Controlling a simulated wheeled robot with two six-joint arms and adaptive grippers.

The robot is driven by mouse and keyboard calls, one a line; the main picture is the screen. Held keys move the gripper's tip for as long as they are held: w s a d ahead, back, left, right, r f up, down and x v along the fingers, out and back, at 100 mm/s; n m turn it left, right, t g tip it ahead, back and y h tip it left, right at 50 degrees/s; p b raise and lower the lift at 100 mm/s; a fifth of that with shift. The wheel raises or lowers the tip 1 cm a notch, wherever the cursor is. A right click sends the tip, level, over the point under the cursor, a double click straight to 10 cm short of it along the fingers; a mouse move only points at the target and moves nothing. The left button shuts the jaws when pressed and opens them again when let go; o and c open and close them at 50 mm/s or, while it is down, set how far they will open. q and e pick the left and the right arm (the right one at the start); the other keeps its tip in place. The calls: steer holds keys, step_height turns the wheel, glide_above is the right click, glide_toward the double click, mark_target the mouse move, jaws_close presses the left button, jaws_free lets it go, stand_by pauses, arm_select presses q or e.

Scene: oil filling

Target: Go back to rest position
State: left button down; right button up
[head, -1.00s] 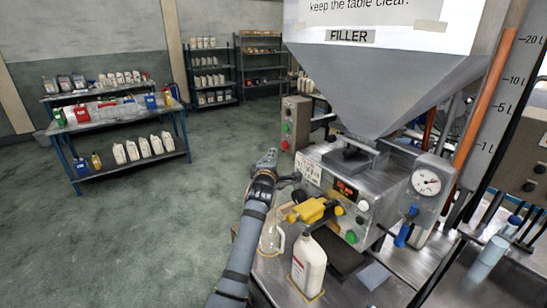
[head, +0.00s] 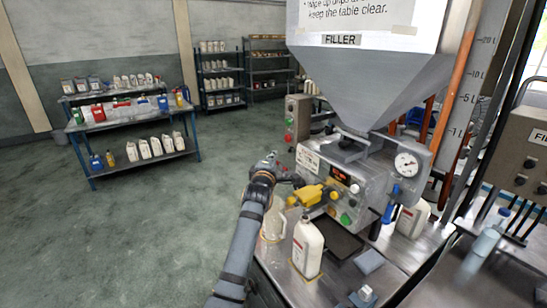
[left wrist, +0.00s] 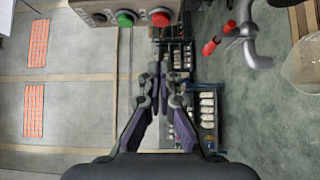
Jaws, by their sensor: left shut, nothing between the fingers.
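My left gripper (head: 272,164) is raised at the left side of the filling machine (head: 350,178). In the left wrist view the left gripper (left wrist: 161,87) is shut with nothing between its fingers. A yellow nozzle or handle (head: 307,196) sits on the machine's front, just right of the gripper and apart from its fingertips. A white bottle (head: 308,249) with a red label stands upright on the steel table below. A clear jug (head: 273,225) stands beside it, partly behind my left arm. My right gripper is not in view.
A control box with green and red buttons (head: 296,117) stands behind the gripper; it fills the top of the left wrist view (left wrist: 128,12). A hopper (head: 370,75) hangs above the machine. A grey pad (head: 369,261) lies on the table. Open floor (head: 150,235) extends left toward shelves.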

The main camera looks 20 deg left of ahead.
arm_select(q)
steer(key=s+a+f+m+g, duration=0.3)
steer(key=s+f+m, duration=0.1)
steer(key=s+f, duration=0.5)
steer(key=s+a+f+m+g, duration=0.2)
steer(key=s+f+m+g, duration=0.15)
steer(key=s+f, duration=0.55)
steer(key=s+f+m+g, duration=0.3)
steer(key=s+f+m, duration=0.1)
steer(key=s, duration=0.5)
steer(key=s+f+m+g, duration=0.2)
steer(key=s+f+m, duration=0.15)
steer(key=s, duration=0.45)
steer(key=s+f+m+g, duration=0.3)
steer(key=s+f+m, duration=0.15)
steer(key=s, duration=0.45)
step_height(320, 180, down, 24)
steer(key=s+a+g, duration=0.1)
steer(key=s+a, duration=0.1)
steer(key=s, duration=0.1)
steer(key=s+a+f+g, duration=0.1)
steer(key=s+f, duration=1.7)
steer(key=s, duration=0.1)
steer(key=shift+a+h, duration=0.35)
steer(key=shift+h, duration=0.05)
